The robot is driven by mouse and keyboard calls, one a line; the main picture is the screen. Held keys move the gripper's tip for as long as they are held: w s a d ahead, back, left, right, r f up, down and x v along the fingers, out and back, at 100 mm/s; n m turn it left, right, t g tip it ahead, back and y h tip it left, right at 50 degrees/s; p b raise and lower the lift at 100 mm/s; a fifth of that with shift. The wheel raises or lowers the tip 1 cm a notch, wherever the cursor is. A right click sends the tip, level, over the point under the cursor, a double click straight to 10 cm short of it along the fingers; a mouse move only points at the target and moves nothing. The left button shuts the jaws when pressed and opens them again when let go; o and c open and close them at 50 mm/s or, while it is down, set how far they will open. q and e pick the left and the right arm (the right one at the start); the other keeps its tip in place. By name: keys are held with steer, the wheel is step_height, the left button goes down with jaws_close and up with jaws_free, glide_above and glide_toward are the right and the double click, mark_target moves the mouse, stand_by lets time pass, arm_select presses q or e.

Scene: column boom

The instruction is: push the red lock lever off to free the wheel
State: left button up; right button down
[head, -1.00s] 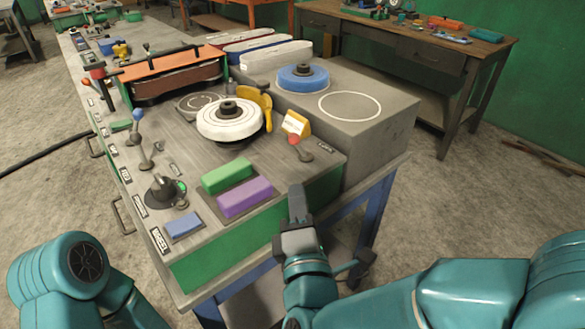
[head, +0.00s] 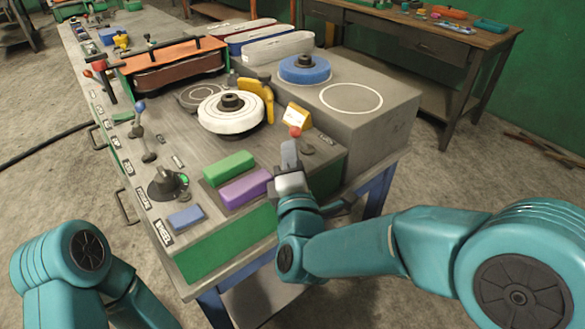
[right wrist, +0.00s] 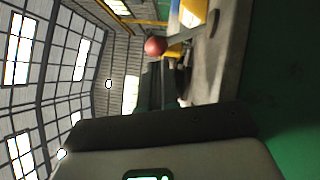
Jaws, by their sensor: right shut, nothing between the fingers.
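The red-knobbed lever (head: 295,131) stands near the right front of the bench top, its lower part largely hidden behind my right gripper (head: 289,153). The right gripper is shut and empty, its tip just in front of the knob in the head view. In the right wrist view the red knob (right wrist: 155,46) and its grey rod show beyond the dark finger (right wrist: 160,127), with a visible gap. The white wheel (head: 231,118) lies flat left of the lever, beside a yellow curved piece (head: 262,93). My left arm is at lower left; its gripper is out of view.
A yellow-and-white sign (head: 297,117) stands just behind the lever. Green (head: 229,166) and purple (head: 246,188) blocks lie left of my right gripper. A raised grey block (head: 372,110) with a blue wheel (head: 303,69) stands at the right.

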steer(key=shift+w+r, duration=0.1)
steer(key=shift+w, duration=0.35)
steer(key=shift+w+d+r+m+g+p, duration=0.2)
steer(key=shift+r+m+p, duration=0.15)
steer(key=shift+p, duration=0.2)
steer(key=shift+w+d+r+m+g+p, duration=0.1)
steer(key=shift+r+m+g+p, duration=0.1)
steer(key=shift+r+m+p, duration=0.25)
steer(key=w+d+m+g+p, duration=0.1)
steer(key=p, duration=0.2)
steer(key=d+r+m+g+p, duration=0.1)
steer(key=m+p, duration=0.1)
steer(key=p, duration=0.1)
steer(key=w+d+r+m+g+p, duration=0.1)
steer(key=m+p, duration=0.1)
steer(key=shift+w+d+r+g+p, duration=0.25)
steer(key=shift+w+d+g+p, duration=0.05)
steer(key=shift+d+p, duration=0.1)
steer(key=shift+w+d+m+g+y+p, duration=0.45)
steer(key=shift+d+m+g+p, duration=0.15)
steer(key=shift+p, duration=0.25)
steer(key=shift+w+d+f+m+g+p, duration=0.2)
steer(key=shift+w+d+m+g+p, duration=0.2)
steer(key=shift+d+m+p, duration=0.1)
steer(key=shift+s, duration=0.15)
